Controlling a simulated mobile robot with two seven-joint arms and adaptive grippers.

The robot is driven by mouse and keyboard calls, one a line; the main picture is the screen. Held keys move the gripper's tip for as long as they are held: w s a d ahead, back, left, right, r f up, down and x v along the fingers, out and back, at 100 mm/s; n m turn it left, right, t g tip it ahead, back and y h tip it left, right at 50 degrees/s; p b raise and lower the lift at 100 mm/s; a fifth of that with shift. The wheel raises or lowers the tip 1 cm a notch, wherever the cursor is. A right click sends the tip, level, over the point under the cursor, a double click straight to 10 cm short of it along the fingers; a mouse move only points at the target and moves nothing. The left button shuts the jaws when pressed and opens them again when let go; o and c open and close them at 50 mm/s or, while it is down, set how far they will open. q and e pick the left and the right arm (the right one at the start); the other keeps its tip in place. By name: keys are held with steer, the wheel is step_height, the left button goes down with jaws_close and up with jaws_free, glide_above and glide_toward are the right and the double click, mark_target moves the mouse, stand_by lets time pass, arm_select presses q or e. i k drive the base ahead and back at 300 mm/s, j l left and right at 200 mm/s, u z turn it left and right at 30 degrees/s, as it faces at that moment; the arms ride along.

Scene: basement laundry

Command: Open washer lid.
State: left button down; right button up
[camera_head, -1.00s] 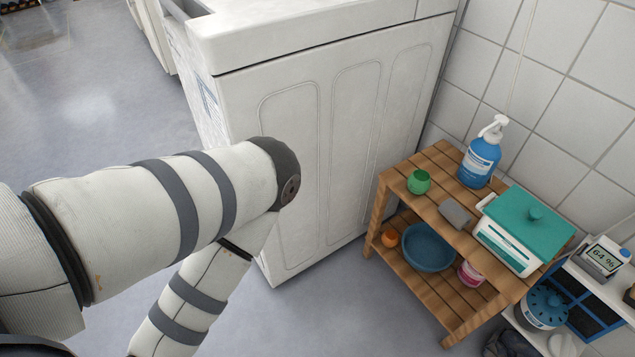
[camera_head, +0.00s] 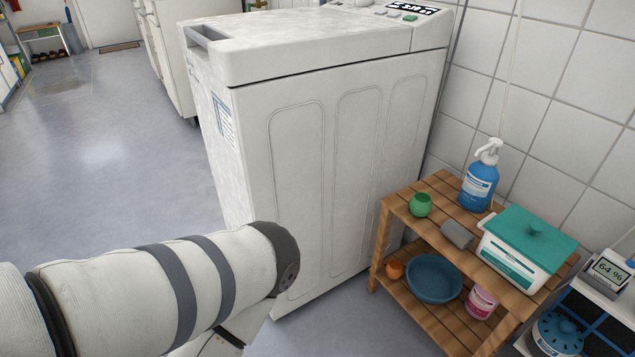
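The white top-loading washer (camera_head: 310,180) stands in the middle of the head view, with its panelled side towards me. Its lid (camera_head: 285,38) is shut on top. A recessed handle (camera_head: 208,35) is at the lid's left front corner. A control panel with a lit display (camera_head: 412,9) is at the back right of the top. One of my arms comes in from the lower left, and its joint is in front of the washer's lower side. Neither of my grippers is in view.
A wooden two-tier shelf (camera_head: 413,215) stands right of the washer. It holds a blue pump bottle (camera_head: 478,182), a teal-lidded box (camera_head: 524,250), a green cup (camera_head: 421,204) and a blue bowl (camera_head: 434,279). A tiled wall is behind. The floor (camera_head: 110,160) at left is clear.

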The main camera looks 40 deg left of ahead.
mark_target(241, 49)
steer(key=u, duration=1.55)
